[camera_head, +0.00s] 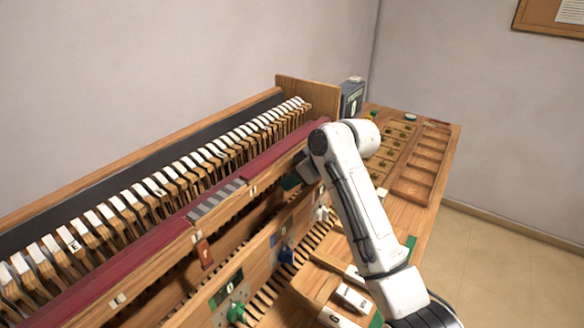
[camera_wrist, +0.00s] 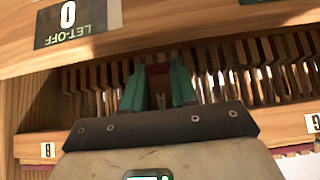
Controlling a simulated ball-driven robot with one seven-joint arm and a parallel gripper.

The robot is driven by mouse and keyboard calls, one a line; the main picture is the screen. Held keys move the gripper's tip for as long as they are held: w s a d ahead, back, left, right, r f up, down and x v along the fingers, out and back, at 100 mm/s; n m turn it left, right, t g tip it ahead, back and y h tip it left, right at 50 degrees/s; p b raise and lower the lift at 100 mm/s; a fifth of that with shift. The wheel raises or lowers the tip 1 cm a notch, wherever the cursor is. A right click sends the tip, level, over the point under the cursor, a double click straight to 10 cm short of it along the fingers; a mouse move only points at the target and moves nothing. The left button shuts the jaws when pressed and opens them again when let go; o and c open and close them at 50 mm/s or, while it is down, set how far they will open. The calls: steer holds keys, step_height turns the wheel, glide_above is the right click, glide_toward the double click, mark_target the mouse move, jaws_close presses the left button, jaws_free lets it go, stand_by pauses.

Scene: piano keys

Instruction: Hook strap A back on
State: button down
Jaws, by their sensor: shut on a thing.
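My gripper (camera_wrist: 158,84) shows in the wrist view with its two green fingers shut on a small dark red piece (camera_wrist: 158,69). Most of this piece is hidden between the fingers, and no letter on it is readable, so I cannot tell if it is strap A. The fingers point at a row of thin wooden parts (camera_wrist: 240,77) inside the piano action. In the head view my gripper (camera_head: 291,182) is small and partly hidden by my arm, beside the long red felt rail (camera_head: 140,257). A red-brown tag (camera_head: 204,253) hangs below the rail at the left.
A wooden beam with a LET-OFF plate (camera_wrist: 77,22) is close above my fingers. Green (camera_head: 237,313) and blue (camera_head: 286,254) knobs stand in front. A compartmented wooden tray (camera_head: 420,165) is at right.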

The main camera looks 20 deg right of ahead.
stand_by(0.4)
steer(key=c, duration=1)
jaws_free()
steer(key=shift+o, duration=0.2)
steer(key=b+v, duration=0.1)
steer(key=v, duration=1)
steer(key=shift+w, duration=0.2)
steer(key=shift+a+r, duration=0.1)
steer(key=shift+a, duration=0.05)
